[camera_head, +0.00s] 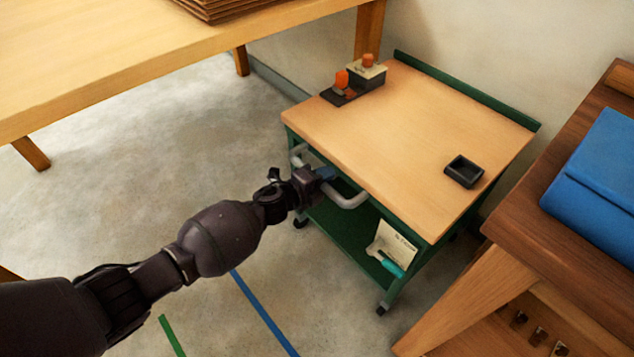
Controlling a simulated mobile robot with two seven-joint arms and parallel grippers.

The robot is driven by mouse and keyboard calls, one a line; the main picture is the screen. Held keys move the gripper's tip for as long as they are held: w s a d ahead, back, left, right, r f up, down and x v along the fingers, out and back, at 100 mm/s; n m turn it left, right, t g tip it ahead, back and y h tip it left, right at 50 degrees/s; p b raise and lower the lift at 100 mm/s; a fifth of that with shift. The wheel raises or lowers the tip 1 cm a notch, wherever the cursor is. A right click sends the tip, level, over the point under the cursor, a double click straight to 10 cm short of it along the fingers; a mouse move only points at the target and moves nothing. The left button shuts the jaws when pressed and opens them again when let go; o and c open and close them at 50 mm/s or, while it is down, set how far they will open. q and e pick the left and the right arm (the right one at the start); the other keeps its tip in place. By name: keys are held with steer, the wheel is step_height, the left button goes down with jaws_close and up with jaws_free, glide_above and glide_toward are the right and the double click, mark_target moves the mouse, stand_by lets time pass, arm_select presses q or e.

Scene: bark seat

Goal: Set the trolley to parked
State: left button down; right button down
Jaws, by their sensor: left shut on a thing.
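The trolley (400,138) has a wooden top, a green frame with a lower shelf, and castors. It stands close to the wall between two tables. A grey bar handle (349,200) runs along its near left side. My left gripper (322,174) is shut on the trolley handle; its fingertips are partly hidden at the handle. Blue and green floor lines (262,312) run on the floor in front of the trolley. My right gripper is out of view.
A small black tray (464,171) and a dark holder with orange-topped items (355,80) sit on the trolley top. A wooden table (130,60) is at upper left. Floor at left is clear.

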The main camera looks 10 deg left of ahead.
arm_select(q)
steer(key=shift+w+d+r, duration=0.1)
steer(key=shift+w+r, duration=0.05)
steer(key=shift+r, duration=0.05)
steer(key=c, duration=1.4)
jaws_free()
steer(key=o, duration=0.4)
steer(key=shift+d+f, duration=0.1)
steer(key=shift+d, duration=0.05)
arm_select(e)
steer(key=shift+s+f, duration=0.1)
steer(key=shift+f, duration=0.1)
arm_select(q)
steer(key=shift+p+v, duration=1.65)
steer(key=shift+v, duration=3.75)
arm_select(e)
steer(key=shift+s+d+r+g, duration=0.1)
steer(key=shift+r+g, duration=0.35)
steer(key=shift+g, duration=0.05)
